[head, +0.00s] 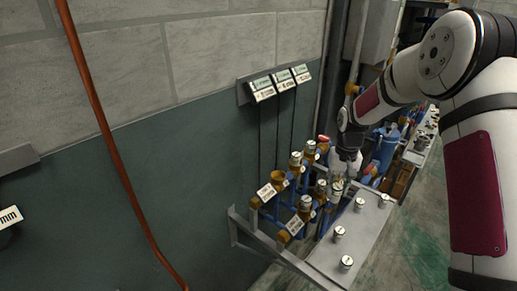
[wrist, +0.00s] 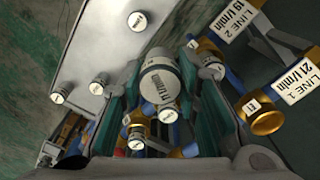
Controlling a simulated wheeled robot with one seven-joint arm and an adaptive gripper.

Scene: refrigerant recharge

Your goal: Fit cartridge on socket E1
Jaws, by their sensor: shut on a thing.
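My gripper (head: 345,170) hangs over the pipe rack beside the shelf.
Loose cartridges stand on the grey shelf (head: 318,258), such as one near the front (head: 346,263). Capped brass fittings (head: 305,203) on blue pipes crowd the rack around my gripper. Three small display boxes (head: 281,83) hang on the wall. An orange cable (head: 110,140) runs down the left.

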